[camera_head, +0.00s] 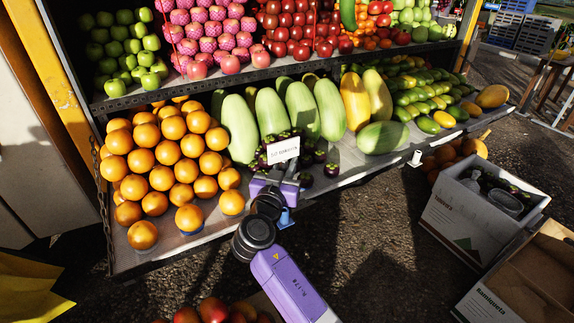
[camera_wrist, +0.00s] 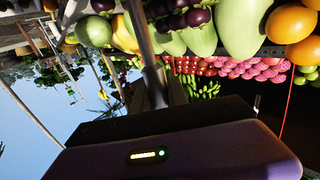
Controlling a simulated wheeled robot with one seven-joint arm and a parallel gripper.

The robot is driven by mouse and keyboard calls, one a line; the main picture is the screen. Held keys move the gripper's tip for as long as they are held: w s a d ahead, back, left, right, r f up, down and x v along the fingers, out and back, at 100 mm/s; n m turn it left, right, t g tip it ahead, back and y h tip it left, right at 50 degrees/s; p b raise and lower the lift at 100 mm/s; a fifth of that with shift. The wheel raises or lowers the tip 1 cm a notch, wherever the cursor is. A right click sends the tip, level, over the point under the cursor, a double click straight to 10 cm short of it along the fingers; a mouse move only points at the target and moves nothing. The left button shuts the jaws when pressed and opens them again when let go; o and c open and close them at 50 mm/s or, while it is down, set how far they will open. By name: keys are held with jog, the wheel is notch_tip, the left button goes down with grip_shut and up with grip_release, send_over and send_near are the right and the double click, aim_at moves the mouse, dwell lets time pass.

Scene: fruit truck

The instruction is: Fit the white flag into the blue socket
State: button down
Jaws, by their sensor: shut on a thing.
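The white flag (camera_head: 283,151) is a small white card with dark lettering, upright over the produce at the front middle of the lower shelf in the head view. My gripper (camera_head: 285,168) is shut on its stick just below the card. The grey stick (camera_wrist: 147,45) rises from my gripper (camera_wrist: 157,95) in the wrist view. The blue socket (camera_head: 286,218) shows as a small blue piece at the shelf's front edge, just below my gripper and partly hidden by my arm. The stick's lower end is hidden, so I cannot tell whether it touches the socket.
Oranges (camera_head: 160,165) are piled left on the lower shelf (camera_head: 345,180). Pale green melons (camera_head: 300,108) and dark purple fruit (camera_head: 306,180) lie around the flag. A white clip (camera_head: 416,158) sits on the shelf edge. Cardboard boxes (camera_head: 470,215) stand on the right ground.

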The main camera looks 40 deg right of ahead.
notch_tip(320, 180, down, 4)
jog(key=b, duration=0.3)
jog(key=shift+r, duration=0.25)
jog(key=shift+b, duration=1.35)
dwell(1.3)
jog(key=shift+f+b, duration=2.65)
jog(key=shift+b, duration=0.25)
jog(key=c, duration=1.2)
grip_release()
jog(key=shift+c, duration=0.2)
jog(key=shift+a, duration=0.1)
jog(key=v, duration=0.7)
jog(key=shift+s+a+p, duration=0.2)
jog(key=shift+a+p, duration=0.05)
jog(key=shift+p, duration=0.05)
jog(key=shift+r, duration=0.1)
